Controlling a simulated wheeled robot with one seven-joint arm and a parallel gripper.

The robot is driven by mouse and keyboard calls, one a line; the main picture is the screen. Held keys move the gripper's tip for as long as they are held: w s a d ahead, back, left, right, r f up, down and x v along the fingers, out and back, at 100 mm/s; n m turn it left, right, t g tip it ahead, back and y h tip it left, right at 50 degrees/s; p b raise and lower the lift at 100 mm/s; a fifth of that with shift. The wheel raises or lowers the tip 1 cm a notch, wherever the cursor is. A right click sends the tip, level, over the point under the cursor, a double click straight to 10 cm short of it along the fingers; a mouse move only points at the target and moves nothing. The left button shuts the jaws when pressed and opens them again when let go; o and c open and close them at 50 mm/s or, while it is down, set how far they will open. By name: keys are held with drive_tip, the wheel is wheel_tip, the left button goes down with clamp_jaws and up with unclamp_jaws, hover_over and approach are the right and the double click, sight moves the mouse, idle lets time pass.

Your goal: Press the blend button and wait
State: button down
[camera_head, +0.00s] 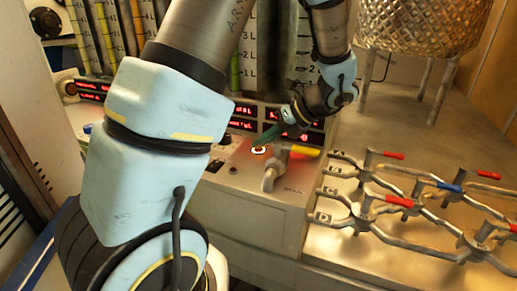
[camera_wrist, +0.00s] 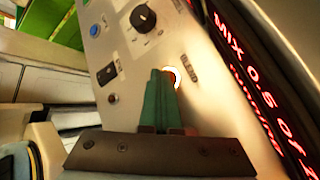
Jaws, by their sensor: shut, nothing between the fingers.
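The blend button (camera_head: 259,150) is a small round button with a bright red-white glowing ring on the grey control panel. In the wrist view the lit button (camera_wrist: 172,77) shows beside the word "BLEND", partly hidden behind the green fingertips. My gripper (camera_head: 256,143) is shut and empty, its green fingers pointing down at the button. In the wrist view my gripper (camera_wrist: 160,75) has its tips right at the button's edge. I cannot tell whether the tips touch it. A red display (camera_wrist: 262,85) beside the panel reads "MIX 0.5" with more text partly cut off.
A tap with a yellow handle (camera_head: 305,152) stands just right of the button. Pipes with red and blue valve handles (camera_head: 400,202) lie further right. A black knob (camera_wrist: 143,18) and a switch (camera_wrist: 107,72) sit on the same panel. Graduated tubes (camera_head: 265,50) stand behind.

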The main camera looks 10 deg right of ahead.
drive_tip(key=shift+r+p, duration=0.8)
drive_tip(key=shift+p, duration=0.3)
wheel_tip(320, 180, up, 5)
drive_tip(key=p, duration=0.5)
drive_tip(key=shift+r+p, duration=0.1)
drive_tip(key=shift+p, duration=0.25)
wheel_tip(320, 180, up, 10)
drive_tip(key=p, duration=1)
